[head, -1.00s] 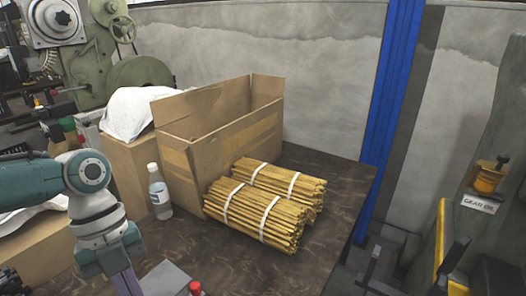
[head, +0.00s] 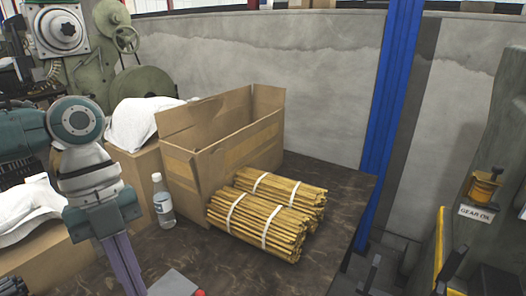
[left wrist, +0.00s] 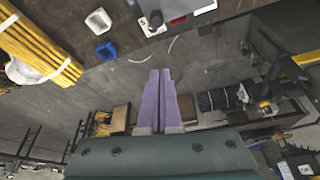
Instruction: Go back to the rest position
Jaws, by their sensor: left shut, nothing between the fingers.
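My left gripper shows its purple fingers in the left wrist view (left wrist: 158,75), pressed together with nothing between them. In the head view the same fingers (head: 126,270) point down over the table's near left part, and their tips are cut off by the bottom edge. My left arm comes in from the left, left of the bottle and the open carton. My right gripper is not in view.
An open carton (head: 225,150) stands on the dark table (head: 335,200). Two strapped rod bundles (head: 262,222) lie in front of it. A bottle (head: 162,203) stands beside it. A grey box (head: 174,285) with a red knob is at the near edge.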

